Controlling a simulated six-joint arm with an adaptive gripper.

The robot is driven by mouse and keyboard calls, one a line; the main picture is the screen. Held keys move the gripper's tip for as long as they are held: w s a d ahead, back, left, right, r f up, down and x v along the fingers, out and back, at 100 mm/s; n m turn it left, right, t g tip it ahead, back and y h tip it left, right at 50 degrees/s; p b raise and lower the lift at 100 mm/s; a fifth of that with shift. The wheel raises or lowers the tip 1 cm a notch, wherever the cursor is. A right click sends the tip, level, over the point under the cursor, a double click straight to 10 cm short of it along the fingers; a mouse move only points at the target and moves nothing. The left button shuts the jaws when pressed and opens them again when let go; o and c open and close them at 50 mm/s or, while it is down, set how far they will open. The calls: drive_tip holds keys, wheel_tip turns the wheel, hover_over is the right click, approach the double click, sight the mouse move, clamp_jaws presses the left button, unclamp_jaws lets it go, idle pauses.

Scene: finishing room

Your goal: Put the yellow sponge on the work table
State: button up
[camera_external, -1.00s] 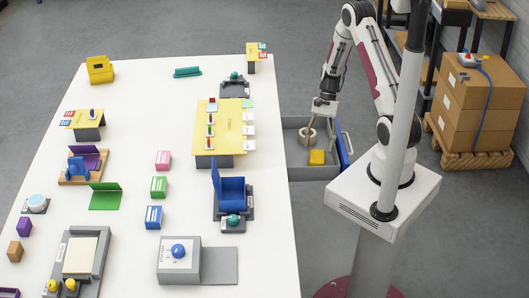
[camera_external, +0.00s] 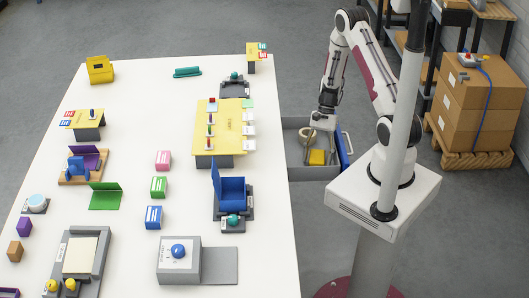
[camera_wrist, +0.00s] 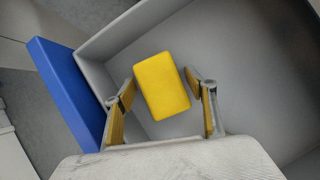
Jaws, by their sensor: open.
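The yellow sponge (camera_external: 317,157) lies inside a grey open drawer (camera_external: 300,173) beside the white work table (camera_external: 130,150). In the wrist view the sponge (camera_wrist: 162,86) sits slightly tilted between and just beyond my fingertips. My gripper (camera_external: 320,146) is over the drawer, pointing down, with its fingers apart on either side of the sponge. In the wrist view my gripper (camera_wrist: 165,92) is open, with a gap visible on each side of the sponge. Whether the fingertips reach down to its level is hard to tell.
The drawer's blue front (camera_external: 345,150) stands close to my gripper's right. The table holds many fixtures and blocks, including a blue box (camera_external: 231,190); bare surface (camera_external: 262,130) shows along its right edge.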

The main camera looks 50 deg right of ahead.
sight(318, 156)
idle(0.4)
drive_tip(key=c, duration=0.8)
drive_tip(key=shift+r, duration=0.1)
drive_tip(key=shift+r, duration=4.9)
